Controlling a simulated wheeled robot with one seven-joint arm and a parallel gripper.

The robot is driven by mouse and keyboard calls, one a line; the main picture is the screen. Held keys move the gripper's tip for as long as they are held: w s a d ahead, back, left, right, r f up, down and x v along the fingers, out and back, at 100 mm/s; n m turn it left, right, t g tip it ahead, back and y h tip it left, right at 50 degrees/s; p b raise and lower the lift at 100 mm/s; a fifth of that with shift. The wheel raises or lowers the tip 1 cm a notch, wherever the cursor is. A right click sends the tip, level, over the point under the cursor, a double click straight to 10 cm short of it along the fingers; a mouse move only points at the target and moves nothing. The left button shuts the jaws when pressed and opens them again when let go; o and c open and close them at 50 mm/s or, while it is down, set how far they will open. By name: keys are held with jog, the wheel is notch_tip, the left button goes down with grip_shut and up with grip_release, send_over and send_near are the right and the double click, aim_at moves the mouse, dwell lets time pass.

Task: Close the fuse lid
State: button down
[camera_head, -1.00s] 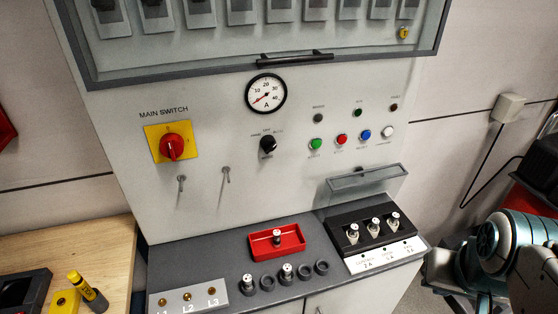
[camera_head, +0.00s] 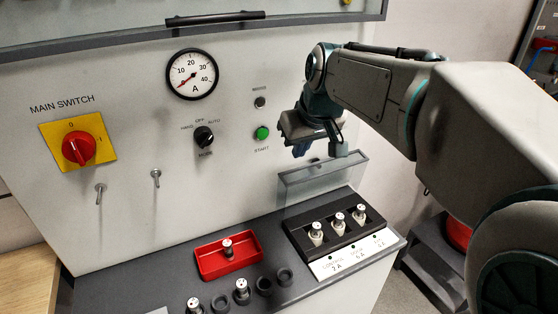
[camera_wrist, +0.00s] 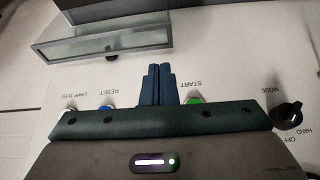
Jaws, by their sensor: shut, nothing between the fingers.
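The fuse lid (camera_head: 322,180) is a clear panel with a grey frame. It stands raised, open, at the back of the black fuse block (camera_head: 295,233). Several white fuses stand in the block, uncovered. My gripper (camera_head: 300,151) is in front of the upright panel, above and slightly left of the lid, apart from it. In the wrist view the blue fingers (camera_wrist: 158,70) are shut together and empty, and the lid (camera_wrist: 105,42) lies to their upper left. The gripper hides some panel buttons in the head view.
A red tray (camera_head: 228,262) with one fuse sits left of the block, with several round sockets in front of it. A green START button (camera_head: 262,133) and the mode knob (camera_head: 204,137) are left of my gripper. The main switch (camera_head: 78,148) is at far left.

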jog(key=shift+n, duration=0.3)
jog(key=x, duration=0.3)
jog(key=w+x, duration=0.1)
jog(key=x, duration=0.3)
jog(key=w+a+r+x, duration=0.1)
jog(key=x, duration=0.3)
jog(key=shift+w+a, duration=0.1)
jog(key=shift+w, duration=0.05)
jog(key=shift+f+b, duration=0.15)
jog(key=shift+b, duration=0.2)
